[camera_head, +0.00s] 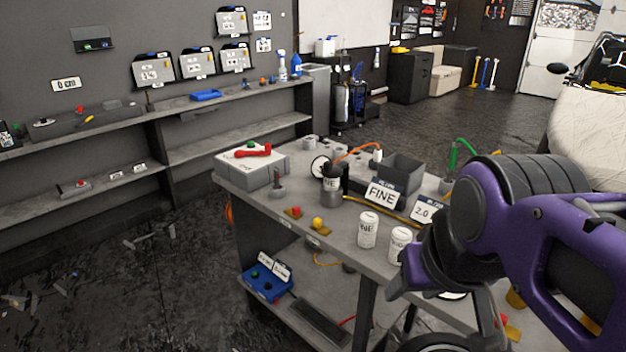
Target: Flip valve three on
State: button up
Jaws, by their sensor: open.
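A white box (252,168) stands on the left end of the workbench. A red lever-like handle (254,152) lies across its top, with a small green knob (251,144) behind it. No marking that reads as valve three is legible, so I cannot tell whether this red handle is that valve. My gripper (440,308) is at the lower right, in front of the bench's near edge. It is open, with nothing seen between its fingers, and is well apart from the white box. My purple and black arm hides the right end of the bench.
The workbench (292,235) holds white cans (368,230), a grey bin (400,173), a FINE sign (381,195) and red and yellow knobs (318,225). A blue box (266,281) sits on its lower shelf. Floor (180,265) left of the bench has scattered debris.

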aim_at(503, 318)
jog(key=z, duration=1.25)
jog(key=k+l+u, duration=0.1)
jog(key=l+u, duration=0.15)
jog(key=i+j+z, duration=0.25)
jog(key=j+z, duration=0.25)
jog(key=k+l+z, duration=0.15)
jog(key=z, duration=0.15)
jog(key=i+j+u, duration=0.3)
jog(key=k+j, duration=0.05)
jog(key=j, duration=0.05)
